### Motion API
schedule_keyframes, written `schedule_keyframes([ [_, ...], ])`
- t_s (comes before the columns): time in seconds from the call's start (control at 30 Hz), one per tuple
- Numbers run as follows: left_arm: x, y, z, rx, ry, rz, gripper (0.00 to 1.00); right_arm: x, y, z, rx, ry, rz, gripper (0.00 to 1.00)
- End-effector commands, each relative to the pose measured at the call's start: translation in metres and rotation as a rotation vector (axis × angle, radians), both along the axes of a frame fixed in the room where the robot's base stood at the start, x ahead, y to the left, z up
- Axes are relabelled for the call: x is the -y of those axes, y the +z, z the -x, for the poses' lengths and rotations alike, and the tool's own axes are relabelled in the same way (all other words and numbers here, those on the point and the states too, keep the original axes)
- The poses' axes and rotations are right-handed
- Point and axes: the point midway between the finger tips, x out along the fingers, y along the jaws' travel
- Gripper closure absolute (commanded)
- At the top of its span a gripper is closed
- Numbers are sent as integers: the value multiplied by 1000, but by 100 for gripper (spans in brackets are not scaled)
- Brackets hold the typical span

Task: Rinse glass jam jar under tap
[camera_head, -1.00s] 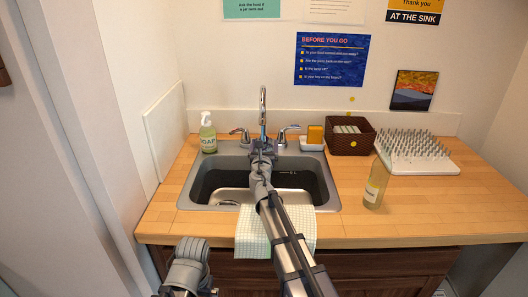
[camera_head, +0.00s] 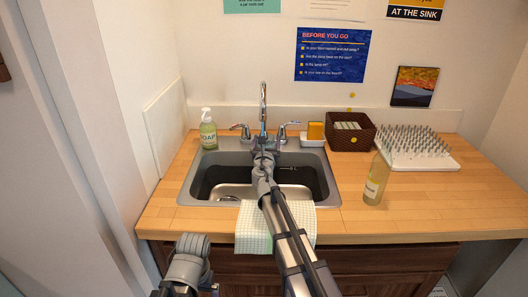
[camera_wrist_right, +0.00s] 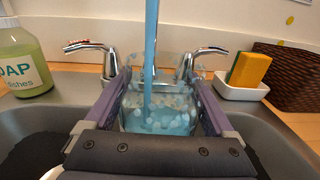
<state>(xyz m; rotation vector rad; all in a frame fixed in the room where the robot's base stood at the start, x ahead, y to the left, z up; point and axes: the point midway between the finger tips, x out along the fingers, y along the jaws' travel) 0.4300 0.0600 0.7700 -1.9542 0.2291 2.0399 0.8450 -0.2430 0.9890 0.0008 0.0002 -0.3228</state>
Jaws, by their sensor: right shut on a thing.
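My right gripper (camera_head: 263,152) reaches over the sink (camera_head: 190,190), below the tap (camera_head: 263,98). In the right wrist view its two fingers (camera_wrist_right: 157,85) are shut on the clear glass jam jar (camera_wrist_right: 160,122), one on each side. A blue stream of water (camera_wrist_right: 151,50) falls from above into the jar, and bubbly blue water shows inside. In the head view the jar is mostly hidden by my gripper and arm. The tap has red-marked metal handles (camera_wrist_right: 88,46) on either side. My left arm shows at the lower left, but its gripper is not in view.
A green soap bottle (camera_head: 208,132) stands left of the tap. A sponge dish (camera_head: 312,141), brown basket (camera_head: 350,140), pale bottle (camera_head: 376,181) and spiked drying rack (camera_head: 415,160) are to the right. A checked cloth (camera_head: 252,235) hangs over the front edge.

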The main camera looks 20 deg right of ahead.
Motion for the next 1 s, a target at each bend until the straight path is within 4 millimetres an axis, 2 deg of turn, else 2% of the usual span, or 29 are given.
schedule_keyframes([
  [0.2,0,0,0,0,0,0,0,-7,0,-2,0,1,0,78],
  [0.5,0,0,0,0,0,0,0,-7,0,-2,0,1,0,78],
  [1.0,0,0,0,0,0,0,0,4,0,1,0,1,0,78],
])
